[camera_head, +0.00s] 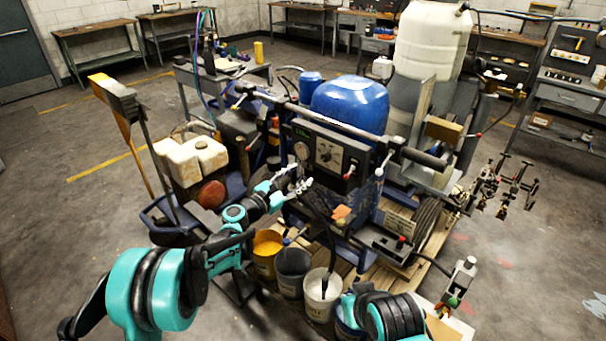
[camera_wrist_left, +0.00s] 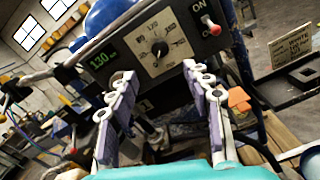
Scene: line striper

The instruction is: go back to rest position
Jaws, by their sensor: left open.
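My left gripper (camera_head: 300,182) is open and empty in front of the line striper's control panel (camera_head: 328,152) in the head view. In the left wrist view, the two fingers of the left gripper (camera_wrist_left: 158,100) stand apart below the panel (camera_wrist_left: 155,50), with nothing between them. The panel carries a round dial (camera_wrist_left: 159,48), a green display (camera_wrist_left: 115,62) and a red-tipped switch (camera_wrist_left: 210,25) beside ON and OFF marks. My right arm (camera_head: 392,315) shows only partly at the bottom of the head view; its gripper is out of view.
Several buckets, one yellow (camera_head: 266,252) and one white (camera_head: 321,292), stand below my left arm. White jugs (camera_head: 205,152) are left of the striper. A blue tank (camera_head: 350,103) rises behind the panel. Open floor (camera_head: 70,230) lies at left.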

